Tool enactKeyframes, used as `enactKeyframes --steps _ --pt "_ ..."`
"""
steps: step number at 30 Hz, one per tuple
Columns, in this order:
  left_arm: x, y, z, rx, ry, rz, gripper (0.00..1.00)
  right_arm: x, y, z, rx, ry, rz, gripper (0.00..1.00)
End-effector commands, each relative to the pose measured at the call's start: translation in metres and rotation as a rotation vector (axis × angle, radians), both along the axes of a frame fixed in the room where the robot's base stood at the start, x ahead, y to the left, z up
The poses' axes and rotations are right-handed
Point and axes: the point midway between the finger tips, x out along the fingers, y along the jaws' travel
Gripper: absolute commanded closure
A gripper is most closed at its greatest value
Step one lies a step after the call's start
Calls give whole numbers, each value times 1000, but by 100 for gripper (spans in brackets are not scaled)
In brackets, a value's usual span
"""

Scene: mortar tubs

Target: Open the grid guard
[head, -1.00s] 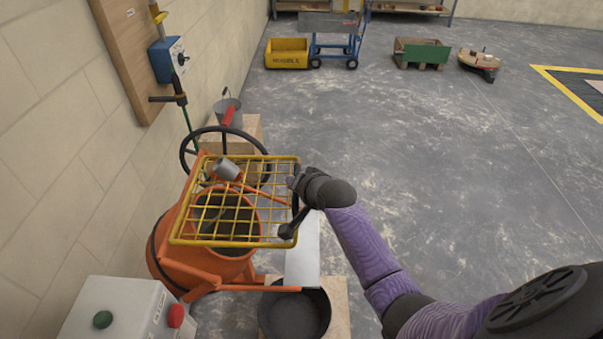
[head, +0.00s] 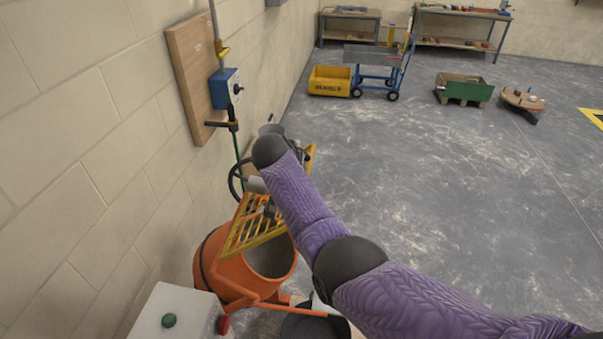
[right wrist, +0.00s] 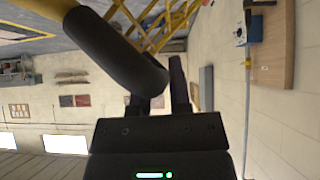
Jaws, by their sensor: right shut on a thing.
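The yellow grid guard (head: 246,232) stands tilted up steeply above the mouth of the orange mixer drum (head: 222,262). Part of it is hidden behind my right arm in the head view. In the right wrist view, the guard's yellow bars (right wrist: 160,22) show at the top. My right gripper (right wrist: 168,95) is shut on the black handle (right wrist: 115,50) of the guard's frame. In the head view the fingers are hidden behind my arm. The drum's opening shows below the raised guard. My left gripper is not in view.
A black handwheel (head: 235,180) is behind the guard, close to the block wall. A grey control box (head: 175,312) with green and red buttons stands in front. A dark tub (head: 315,326) sits beneath the mixer. Open floor lies to the right.

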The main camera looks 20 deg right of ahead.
Motion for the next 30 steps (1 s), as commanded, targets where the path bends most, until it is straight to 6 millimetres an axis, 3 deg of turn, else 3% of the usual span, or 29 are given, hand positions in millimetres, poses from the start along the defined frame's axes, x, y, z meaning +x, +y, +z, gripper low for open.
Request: enactKeyframes --steps 21,22,24,26,30 --pt "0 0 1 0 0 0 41 4 9 6 9 3 3 100" --pt "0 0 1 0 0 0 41 3 9 6 9 3 3 70" --pt "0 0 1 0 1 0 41 4 9 6 9 3 3 56" --pt "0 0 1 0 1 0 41 4 8 7 8 2 3 43" --pt "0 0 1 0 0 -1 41 4 8 7 7 2 2 42"
